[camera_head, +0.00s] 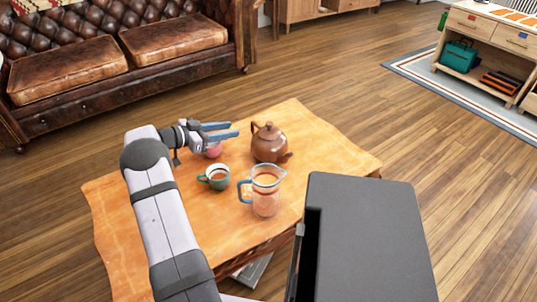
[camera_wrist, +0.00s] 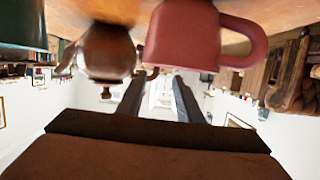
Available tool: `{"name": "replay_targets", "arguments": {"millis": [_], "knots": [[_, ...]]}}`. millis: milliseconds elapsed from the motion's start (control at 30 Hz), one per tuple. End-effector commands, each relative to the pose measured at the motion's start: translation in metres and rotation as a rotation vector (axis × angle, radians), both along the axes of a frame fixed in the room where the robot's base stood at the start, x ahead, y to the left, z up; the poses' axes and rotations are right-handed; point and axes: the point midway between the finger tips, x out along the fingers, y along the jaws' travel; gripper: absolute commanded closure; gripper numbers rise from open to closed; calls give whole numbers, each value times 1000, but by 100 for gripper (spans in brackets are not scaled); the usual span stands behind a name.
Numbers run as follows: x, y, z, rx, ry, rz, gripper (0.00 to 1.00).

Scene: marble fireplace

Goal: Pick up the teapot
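The brown teapot (camera_head: 270,145) stands upright on the wooden table, its handle toward my gripper and its spout to the lower right. In the wrist view, which looks upside down, the teapot (camera_wrist: 107,52) shows left of the fingers. My gripper (camera_head: 236,130) is level, just left of the teapot and apart from it. Its two fingers (camera_wrist: 158,80) are spread with nothing between them. A red mug (camera_wrist: 180,35) is close to the fingers; in the head view the mug (camera_head: 213,151) is partly hidden beneath my gripper.
A green cup (camera_head: 216,177) of brown liquid and a glass pitcher (camera_head: 266,192) with a blue rim and handle stand in front of the teapot. The table (camera_head: 330,155) is bare right of the teapot. A leather sofa (camera_head: 120,50) is behind.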

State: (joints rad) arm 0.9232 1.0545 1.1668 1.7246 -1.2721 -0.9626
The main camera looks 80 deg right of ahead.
Motion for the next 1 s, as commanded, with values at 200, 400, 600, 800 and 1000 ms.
{"name": "replay_targets", "arguments": {"millis": [200,400,600,800,1000], "knots": [[-7,-1,-4,4,2,-17,67],[-17,-11,-9,4,3,-17,67],[-19,-14,-9,4,2,-14,67],[-30,-23,-16,3,1,-17,67],[-48,-40,-23,2,2,-16,67]]}}
